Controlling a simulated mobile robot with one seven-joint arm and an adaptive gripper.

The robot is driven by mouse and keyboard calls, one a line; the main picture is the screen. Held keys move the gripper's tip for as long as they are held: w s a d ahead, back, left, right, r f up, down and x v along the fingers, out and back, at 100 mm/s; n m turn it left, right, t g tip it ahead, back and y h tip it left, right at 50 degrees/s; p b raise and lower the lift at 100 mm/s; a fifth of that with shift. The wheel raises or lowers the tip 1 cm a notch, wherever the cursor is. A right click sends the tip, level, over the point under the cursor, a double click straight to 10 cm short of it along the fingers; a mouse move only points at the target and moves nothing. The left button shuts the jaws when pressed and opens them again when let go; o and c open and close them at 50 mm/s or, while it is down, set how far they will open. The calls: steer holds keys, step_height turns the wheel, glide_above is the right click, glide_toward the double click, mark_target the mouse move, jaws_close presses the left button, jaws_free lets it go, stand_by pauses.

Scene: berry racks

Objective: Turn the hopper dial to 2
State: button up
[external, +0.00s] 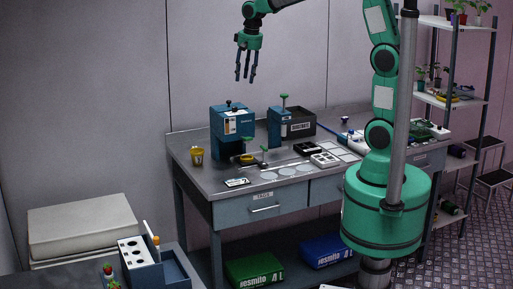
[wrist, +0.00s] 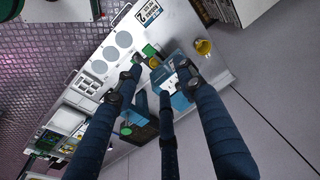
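A blue box-shaped unit (external: 219,122), which looks like the hopper, stands on the bench at the back left. Its front has a white panel (external: 232,122) with small dark marks, and a dark knob sits on top. The dial and its numbers are too small to read. In the wrist view the blue unit (wrist: 176,72) lies beyond the fingers and is partly hidden by them. My gripper (external: 246,80) hangs above the unit, fingers down, clear of it. In the wrist view the fingers of my gripper (wrist: 160,92) are spread, with nothing between them.
A second blue unit with a green-topped post (external: 275,127) and a dark bin (external: 300,124) stand right of the hopper. A yellow cup (external: 197,155) is at the bench's left end. Black and white trays (external: 325,159) lie to the right. The air around my gripper is free.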

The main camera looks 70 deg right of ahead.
steer(key=w+d+m+g+p, duration=0.1)
steer(key=w+d+m+p, duration=0.1)
steer(key=w+d+p, duration=0.4)
steer(key=m+g+p, duration=0.1)
steer(key=m+p, duration=0.2)
glide_above(235, 109)
steer(key=d, duration=0.1)
step_height(235, 109, down, 5)
steer(key=shift+w+d+r+y, duration=0.1)
steer(key=shift+w+r+y, duration=0.05)
steer(key=shift+w+y, duration=0.15)
steer(key=shift+f, duration=0.2)
step_height(235, 109, down, 13)
steer(key=shift+f+p, duration=0.2)
steer(key=shift+p, duration=0.8)
steer(key=shift+c, duration=0.5)
jaws_close()
